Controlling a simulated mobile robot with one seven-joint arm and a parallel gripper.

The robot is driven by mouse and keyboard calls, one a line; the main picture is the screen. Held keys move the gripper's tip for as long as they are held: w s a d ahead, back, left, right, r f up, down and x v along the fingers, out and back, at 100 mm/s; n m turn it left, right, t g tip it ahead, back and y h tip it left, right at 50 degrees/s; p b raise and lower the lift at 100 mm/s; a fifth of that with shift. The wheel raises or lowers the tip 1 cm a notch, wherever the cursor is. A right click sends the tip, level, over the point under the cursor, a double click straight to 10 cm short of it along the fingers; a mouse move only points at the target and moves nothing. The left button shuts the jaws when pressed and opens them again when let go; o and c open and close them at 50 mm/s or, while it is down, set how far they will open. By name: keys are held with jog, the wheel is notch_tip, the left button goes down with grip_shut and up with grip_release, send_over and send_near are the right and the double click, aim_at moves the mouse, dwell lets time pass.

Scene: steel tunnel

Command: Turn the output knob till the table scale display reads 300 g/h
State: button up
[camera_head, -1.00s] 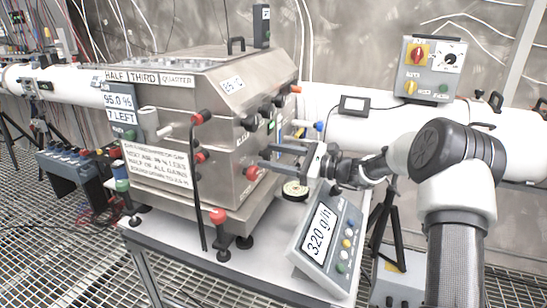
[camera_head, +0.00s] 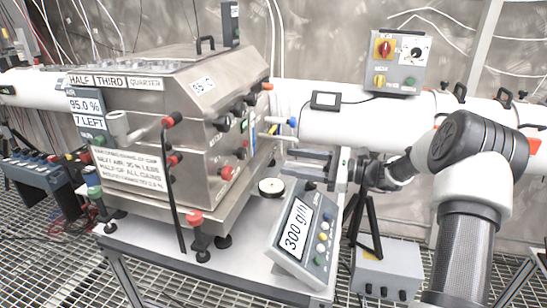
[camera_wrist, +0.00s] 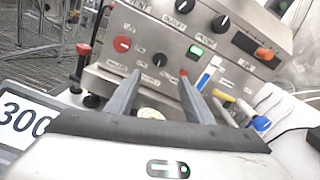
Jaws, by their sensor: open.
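The table scale display (camera_head: 296,224) stands tilted on the white table and reads 300 g/h; its left part also shows in the wrist view (camera_wrist: 22,122). The steel machine (camera_head: 150,130) has several dark knobs on its right-hand panel. In the wrist view, black knobs sit at the top (camera_wrist: 186,5), upper right (camera_wrist: 221,23) and lower middle (camera_wrist: 160,60); their labels are too blurred to tell surely which is the output knob. My gripper (camera_head: 292,160) is open and empty, right of the panel. In the wrist view its fingers (camera_wrist: 160,76) point at the panel, apart from the knobs.
A round white-topped item (camera_head: 271,186) stands on the table between machine and scale. A white tube (camera_head: 350,126) runs behind my gripper. A grey control box (camera_head: 400,62) is above it.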

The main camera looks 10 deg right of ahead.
jog(key=shift+v, duration=1.6)
jog(key=s+a+r+n+g+h+p, duration=0.25)
jog(key=s+a+n+g+h, duration=0.4)
jog(key=s, duration=0.65)
jog(key=s+d+r+n+t+h+b, duration=0.1)
jog(key=s+d+r+n+t+h, duration=0.15)
jog(key=s+n+h, duration=0.6)
jog(key=s+d+r+n+t+h+b, duration=0.1)
jog(key=s+n+t, duration=0.25)
jog(key=s, duration=0.95)
notch_tip(320, 180, up, 17)
jog(key=p, duration=1.6)
jog(key=shift+s+d+g+h, duration=0.2)
jog(key=shift+d+g+h, duration=0.05)
jog(key=shift+g+h, duration=0.1)
jog(key=shift+f+n, duration=0.15)
jog(key=shift+n, duration=0.1)
